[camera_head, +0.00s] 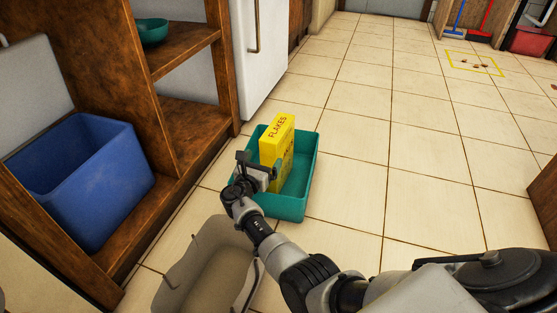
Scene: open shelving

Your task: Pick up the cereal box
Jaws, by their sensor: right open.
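The cereal box (282,139) is yellow with "FLAKES" on its top edge. It stands upright in a teal tray (303,190) on the floor. My right gripper (258,166) is at the box's near left side, with its open fingers close to the lower part of the box. I cannot tell whether the fingers touch it. The gripper and wrist hide part of the box's lower side and the tray's left part. My left gripper does not show.
Brown open shelving on the left holds a blue bin (85,178) and a green bowl (152,32). A beige bin (190,262) stands in front of the tray, below my right arm. A white door (265,55) is behind.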

